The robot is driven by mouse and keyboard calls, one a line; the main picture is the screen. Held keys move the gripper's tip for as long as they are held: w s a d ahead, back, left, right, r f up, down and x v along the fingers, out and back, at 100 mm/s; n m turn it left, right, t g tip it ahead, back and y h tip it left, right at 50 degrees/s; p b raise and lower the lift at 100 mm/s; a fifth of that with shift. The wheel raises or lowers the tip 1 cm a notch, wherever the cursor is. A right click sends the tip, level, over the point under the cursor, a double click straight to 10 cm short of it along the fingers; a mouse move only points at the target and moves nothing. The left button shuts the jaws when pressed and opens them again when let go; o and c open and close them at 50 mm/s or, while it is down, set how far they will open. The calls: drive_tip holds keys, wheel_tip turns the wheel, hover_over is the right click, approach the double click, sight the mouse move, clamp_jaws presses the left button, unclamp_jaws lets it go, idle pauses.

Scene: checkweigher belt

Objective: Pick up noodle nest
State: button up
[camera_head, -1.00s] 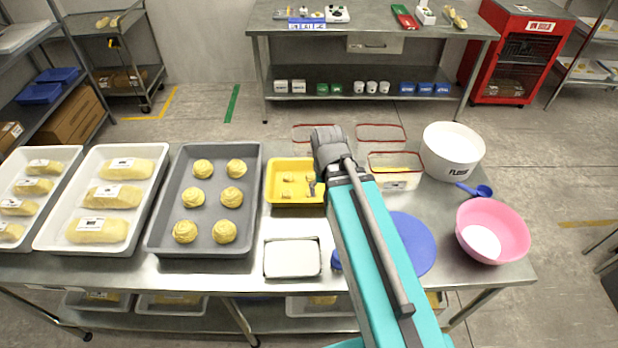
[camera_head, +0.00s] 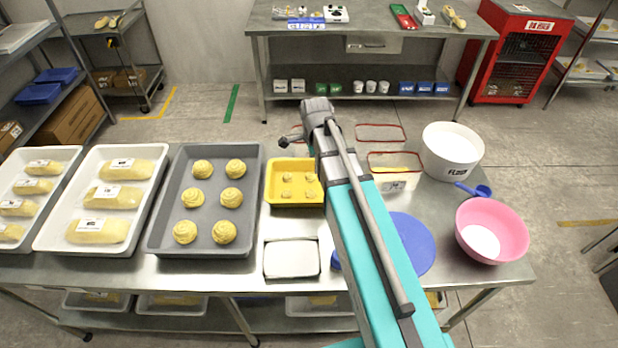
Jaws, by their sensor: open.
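Several round yellow noodle nests (camera_head: 232,197) sit in two columns in a grey tray (camera_head: 206,247) left of the table's middle. My gripper (camera_head: 286,141) is at the end of my teal arm, above the back edge of the yellow tray and right of the grey tray. It points left and is small in view; it looks empty and touches no nest. It is open, though its fingers are hard to make out.
A yellow tray (camera_head: 296,204) with small pieces stands right of the grey tray, with a lidded metal tin (camera_head: 292,258) in front. White trays (camera_head: 75,252) of wrapped loaves stand left. A white flour tub (camera_head: 452,160) and pink bowl (camera_head: 493,228) stand right.

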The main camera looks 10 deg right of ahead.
sight(310, 174)
drive_tip(key=w+m, duration=0.6)
drive_tip(key=m, duration=0.3)
drive_tip(key=shift+w, duration=0.25)
wheel_tip(310, 174, down, 8)
drive_tip(key=b, duration=0.8)
drive_tip(key=shift+f+b, duration=0.25)
drive_tip(key=shift+b, duration=0.05)
idle(0.4)
drive_tip(key=shift+w+d+f+b, duration=0.1)
drive_tip(key=shift+f+b, duration=2.5)
drive_tip(key=c, duration=0.7)
